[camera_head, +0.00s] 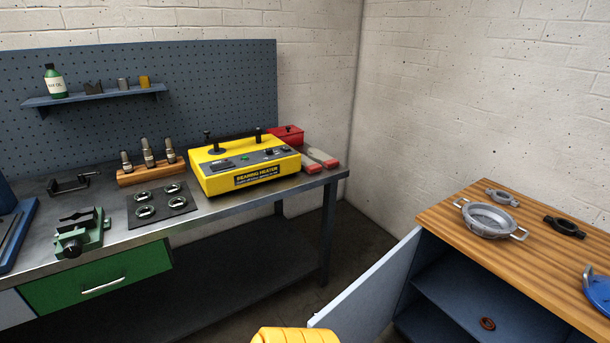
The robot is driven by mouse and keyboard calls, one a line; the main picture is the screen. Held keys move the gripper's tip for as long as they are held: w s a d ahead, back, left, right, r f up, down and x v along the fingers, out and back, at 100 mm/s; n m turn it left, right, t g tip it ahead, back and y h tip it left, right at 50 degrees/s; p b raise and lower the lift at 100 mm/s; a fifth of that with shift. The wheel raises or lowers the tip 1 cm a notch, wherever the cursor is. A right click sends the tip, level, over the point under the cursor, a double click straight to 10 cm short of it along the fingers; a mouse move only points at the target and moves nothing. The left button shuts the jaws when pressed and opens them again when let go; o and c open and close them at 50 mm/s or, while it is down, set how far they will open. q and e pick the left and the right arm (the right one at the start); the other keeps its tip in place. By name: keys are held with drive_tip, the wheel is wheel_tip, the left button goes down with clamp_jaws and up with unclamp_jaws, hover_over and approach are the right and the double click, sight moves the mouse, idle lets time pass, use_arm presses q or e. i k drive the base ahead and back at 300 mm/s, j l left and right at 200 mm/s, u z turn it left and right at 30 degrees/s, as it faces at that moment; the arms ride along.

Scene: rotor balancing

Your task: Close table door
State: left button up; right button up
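The table door is a pale grey-blue panel (372,288) at the bottom centre. It stands open, swung out from the left side of the wood-topped table (450,215) at the right. The blue interior and shelf (465,285) of that table show through the opening. The near lower part of the door is cut off by the picture edge. No handle is visible on it. Neither of my grippers is in view.
A red-brown ring (487,323) lies inside the cabinet. A metal housing with handles (490,221) and a blue tool (597,290) sit on the wood top. A metal workbench (225,207) with a yellow bearing heater (243,165) stands left. Dark floor shows between bench and door.

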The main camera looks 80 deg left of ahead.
sight(361, 311)
drive_tip(key=k+j, duration=0.15)
drive_tip(key=j, duration=0.25)
drive_tip(key=k+j+u, duration=0.1)
drive_tip(key=j, duration=0.25)
drive_tip(key=k+j, duration=0.25)
drive_tip(key=j, duration=0.15)
drive_tip(key=k+j+u, duration=0.1)
drive_tip(key=j, duration=0.3)
drive_tip(key=k+j, duration=0.2)
drive_tip(key=j, duration=0.2)
drive_tip(key=i+j+u, duration=0.1)
drive_tip(key=j, duration=0.7)
